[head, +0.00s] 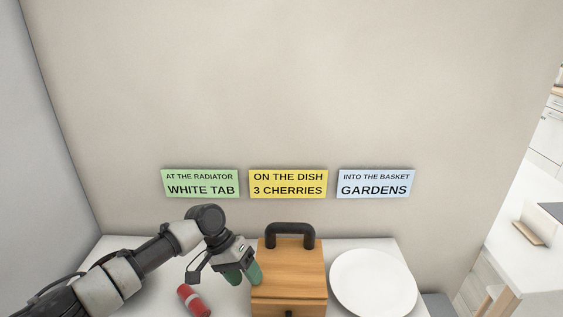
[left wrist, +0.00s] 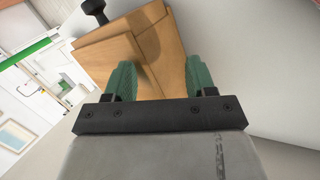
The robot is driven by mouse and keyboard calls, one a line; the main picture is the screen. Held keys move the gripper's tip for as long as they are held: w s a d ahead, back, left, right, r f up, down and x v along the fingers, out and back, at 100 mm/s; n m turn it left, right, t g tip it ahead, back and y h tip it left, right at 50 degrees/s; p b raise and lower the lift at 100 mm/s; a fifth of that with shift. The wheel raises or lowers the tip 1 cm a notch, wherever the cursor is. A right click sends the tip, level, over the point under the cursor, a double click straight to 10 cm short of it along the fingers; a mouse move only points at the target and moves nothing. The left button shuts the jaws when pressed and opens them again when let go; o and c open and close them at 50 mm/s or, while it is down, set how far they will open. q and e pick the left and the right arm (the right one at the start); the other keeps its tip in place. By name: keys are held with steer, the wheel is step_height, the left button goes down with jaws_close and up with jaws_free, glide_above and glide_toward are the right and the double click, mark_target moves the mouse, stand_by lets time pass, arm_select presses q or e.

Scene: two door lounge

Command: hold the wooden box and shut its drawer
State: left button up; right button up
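The wooden box (head: 290,262) stands on the white table, with a black handle (head: 290,232) on top. Its drawer knob (head: 289,313) shows at the bottom edge of the head view. In the left wrist view the box (left wrist: 158,45) is close, with the knob (left wrist: 95,8) at the top; the drawer front (left wrist: 95,47) shows, but I cannot tell how far out it stands. My left gripper (head: 243,275) is at the box's left side, its green fingers (left wrist: 160,80) apart with nothing gripped. Contact with the box is unclear. My right gripper is out of view.
A white plate (head: 373,283) is close to the box's right. A red cylindrical object (head: 193,300) lies left of the box, below my left gripper. The white table (head: 130,250) has a wall behind it with green, yellow and blue signs (head: 288,184).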

arm_select(q)
steer(key=shift+s+d+f, duration=0.2)
steer(key=shift+d, duration=0.05)
